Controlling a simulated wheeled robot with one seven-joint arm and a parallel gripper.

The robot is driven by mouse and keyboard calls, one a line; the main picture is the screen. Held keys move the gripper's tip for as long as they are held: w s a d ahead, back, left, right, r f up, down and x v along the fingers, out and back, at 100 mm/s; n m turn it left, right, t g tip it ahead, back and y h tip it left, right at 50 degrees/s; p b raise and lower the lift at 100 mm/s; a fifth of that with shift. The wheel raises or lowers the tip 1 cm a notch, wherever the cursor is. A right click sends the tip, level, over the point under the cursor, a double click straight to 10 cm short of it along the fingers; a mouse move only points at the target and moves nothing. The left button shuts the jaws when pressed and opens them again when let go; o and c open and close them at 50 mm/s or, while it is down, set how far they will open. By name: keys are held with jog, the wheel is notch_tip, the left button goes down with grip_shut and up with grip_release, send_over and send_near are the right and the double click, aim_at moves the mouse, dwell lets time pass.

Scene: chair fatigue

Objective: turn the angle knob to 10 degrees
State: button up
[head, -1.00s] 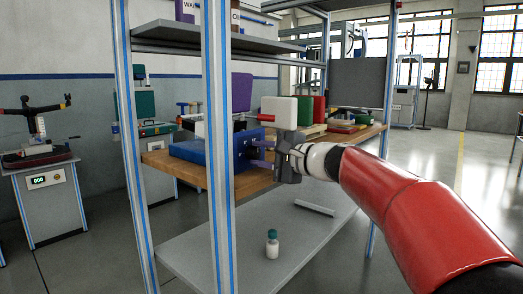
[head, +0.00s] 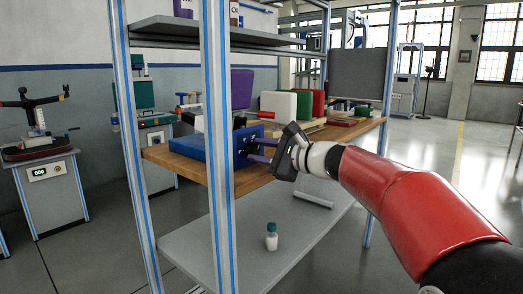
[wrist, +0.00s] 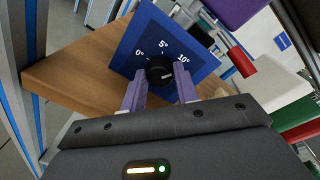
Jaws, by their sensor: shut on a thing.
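The blue angle box (head: 190,150) sits on the wooden shelf and fills the top middle of the wrist view (wrist: 148,38). Its face carries the marks 0°, 5° and 10°. The black angle knob (wrist: 160,70) is below these marks, with a pale pointer line on its right side; I cannot read its exact angle. My gripper (wrist: 160,82) has one purple finger on each side of the knob and is shut on it. In the head view, my gripper (head: 253,150) reaches the box's right face, and its body is tilted.
The wooden shelf (head: 180,167) runs below the box. A frame post (head: 217,210) stands in front of it. Behind are a purple block (head: 241,88), a white block (head: 279,104) and a red-ended handle (wrist: 241,62). A small bottle (head: 271,238) stands on the lower shelf.

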jog(key=shift+f, duration=0.15)
jog(key=o, duration=1)
jog(key=shift+c, duration=0.2)
jog(key=shift+d, duration=0.1)
jog(key=b+v, duration=0.1)
jog(key=v, duration=0.6)
jog(key=shift+s+d, duration=0.25)
jog(key=shift+d, duration=0.05)
jog(key=s+f+n+g+h, duration=0.4)
jog(key=s+f+n+h, duration=0.25)
jog(key=s+f, duration=0.8)
jog(key=s+d+f+n+h, duration=0.3)
jog(key=s+d+f+n, duration=0.1)
jog(key=s, duration=0.3)
jog(key=s+d+f+n+h, duration=0.4)
jog(key=s+d+f+n, duration=0.1)
jog(key=s+d+f, duration=0.1)
jog(key=s+f, duration=0.1)
jog(key=s, duration=0.1)
jog(key=shift+s+d+g, duration=0.3)
jog(key=shift+s+d, duration=0.05)
jog(key=shift+d, duration=0.05)
